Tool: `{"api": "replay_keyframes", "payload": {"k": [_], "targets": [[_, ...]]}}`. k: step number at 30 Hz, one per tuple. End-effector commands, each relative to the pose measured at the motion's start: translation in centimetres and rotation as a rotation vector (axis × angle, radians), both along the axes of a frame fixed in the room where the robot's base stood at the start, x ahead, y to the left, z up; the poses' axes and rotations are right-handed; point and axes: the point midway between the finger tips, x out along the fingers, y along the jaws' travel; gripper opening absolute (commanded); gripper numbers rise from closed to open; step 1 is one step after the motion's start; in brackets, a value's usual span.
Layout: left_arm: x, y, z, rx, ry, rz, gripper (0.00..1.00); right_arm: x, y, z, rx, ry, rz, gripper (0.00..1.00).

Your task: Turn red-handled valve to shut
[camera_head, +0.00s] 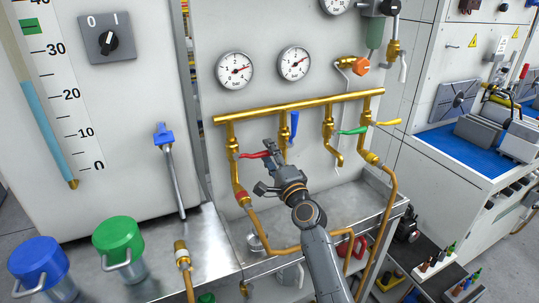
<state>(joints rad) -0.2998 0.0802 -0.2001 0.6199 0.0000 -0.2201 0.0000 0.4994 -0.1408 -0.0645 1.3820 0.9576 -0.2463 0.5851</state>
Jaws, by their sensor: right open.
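The red-handled valve (251,155) sits on the leftmost vertical brass pipe below the horizontal manifold. Its red lever points right, roughly level, across the pipe. My right gripper (264,168) comes up from the bottom of the picture and is open. Its upper finger is at the lever's right end and partly covers it; the other finger is lower and to the left. I cannot tell whether the finger touches the lever. My left gripper is not in view.
Pressure gauges (234,70) hang above. A metal sink ledge (345,203) lies below. Blue and green lidded containers (118,239) stand at left.

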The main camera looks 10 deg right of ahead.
Motion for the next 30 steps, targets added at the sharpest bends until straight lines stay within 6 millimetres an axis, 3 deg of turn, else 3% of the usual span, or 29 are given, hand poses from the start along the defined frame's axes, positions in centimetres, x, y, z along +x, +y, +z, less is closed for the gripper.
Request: {"api": "replay_keyframes", "payload": {"k": [7, 21, 30], "targets": [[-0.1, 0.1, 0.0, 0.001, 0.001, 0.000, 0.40, -1.0, -0.3, -0.1, 0.000, -0.002, 0.000, 0.44], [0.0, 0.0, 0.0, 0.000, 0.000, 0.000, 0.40, -9.3, -3.1, -2.0, -0.001, 0.001, -0.001, 0.44], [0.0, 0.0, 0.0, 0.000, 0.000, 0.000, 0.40, -11.3, -3.6, -2.3, 0.000, 0.001, 0.000, 0.44]]}}
